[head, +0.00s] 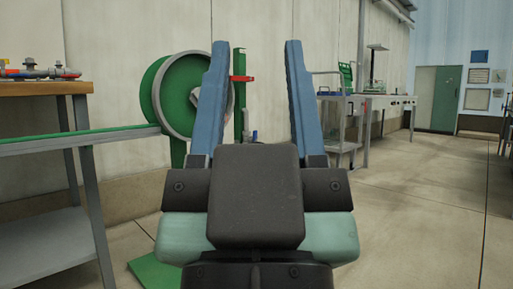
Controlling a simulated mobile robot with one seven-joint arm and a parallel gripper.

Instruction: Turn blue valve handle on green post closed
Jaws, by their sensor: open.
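My gripper (256,46) fills the middle of the head view, with its two long blue fingers standing wide apart and nothing between them. A green post (239,108) shows between the fingers, beyond them and nearer the left one. A small grey-blue fitting (254,135) shows low beside the post, just above my gripper's dark body. I cannot tell whether it is the blue valve handle or how it is turned. The post's lower part is hidden behind my gripper.
A large green reel (162,98) stands left of the post, partly behind the left finger. A wooden-topped bench (45,88) with red-and-blue pipework (40,72) is at far left. Grey benches (380,98) line the right-hand back wall. Concrete floor (430,210) is clear at right.

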